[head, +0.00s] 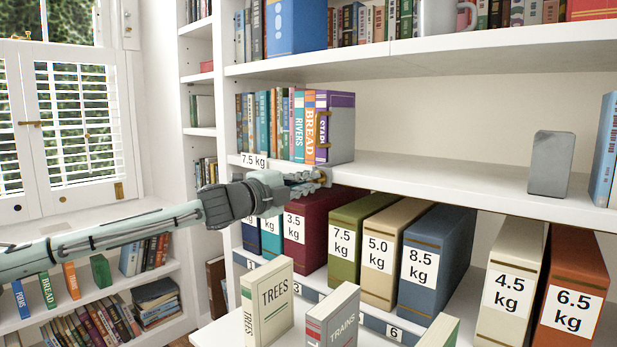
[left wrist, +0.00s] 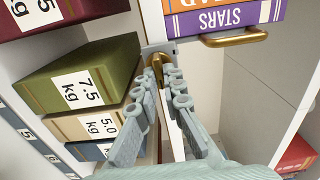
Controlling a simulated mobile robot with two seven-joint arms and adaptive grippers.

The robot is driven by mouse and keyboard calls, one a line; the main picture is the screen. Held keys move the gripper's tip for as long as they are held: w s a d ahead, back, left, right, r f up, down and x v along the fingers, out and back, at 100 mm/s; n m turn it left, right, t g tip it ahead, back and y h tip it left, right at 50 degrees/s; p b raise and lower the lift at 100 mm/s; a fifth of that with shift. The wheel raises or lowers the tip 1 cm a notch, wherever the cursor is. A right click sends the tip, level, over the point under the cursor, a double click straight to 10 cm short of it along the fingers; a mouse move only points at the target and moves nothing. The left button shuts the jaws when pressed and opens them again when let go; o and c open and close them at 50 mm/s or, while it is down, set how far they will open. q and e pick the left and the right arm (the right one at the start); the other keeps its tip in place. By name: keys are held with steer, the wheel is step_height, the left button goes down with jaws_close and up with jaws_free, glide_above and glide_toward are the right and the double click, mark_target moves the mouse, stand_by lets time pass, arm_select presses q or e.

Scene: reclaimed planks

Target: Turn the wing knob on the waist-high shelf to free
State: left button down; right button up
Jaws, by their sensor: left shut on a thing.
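The brass wing knob (left wrist: 158,67) sits on a small grey plate at the front edge of the waist-high shelf (head: 440,183), below the books. In the left wrist view it shows between the tips of my fingers. My left gripper (head: 322,177) reaches in from the left in the head view and is shut on the knob; its ridged fingers (left wrist: 166,92) also show in the left wrist view. In the head view the fingers mostly hide the knob. I see no mark that tells its setting. My right gripper is not in view.
Above the knob stands a row of books (head: 290,125), with a brass handle (left wrist: 235,40) at its end. Below are weight-labelled boxes, including a green 7.5 kg one (head: 350,225). A grey block (head: 551,163) stands on the shelf to the right, with bare shelf between.

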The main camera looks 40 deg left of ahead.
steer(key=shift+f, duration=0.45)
arm_select(q)
steer(key=shift+m, duration=0.3)
steer(key=c, duration=1.6)
jaws_free()
steer(key=shift+c, duration=0.2)
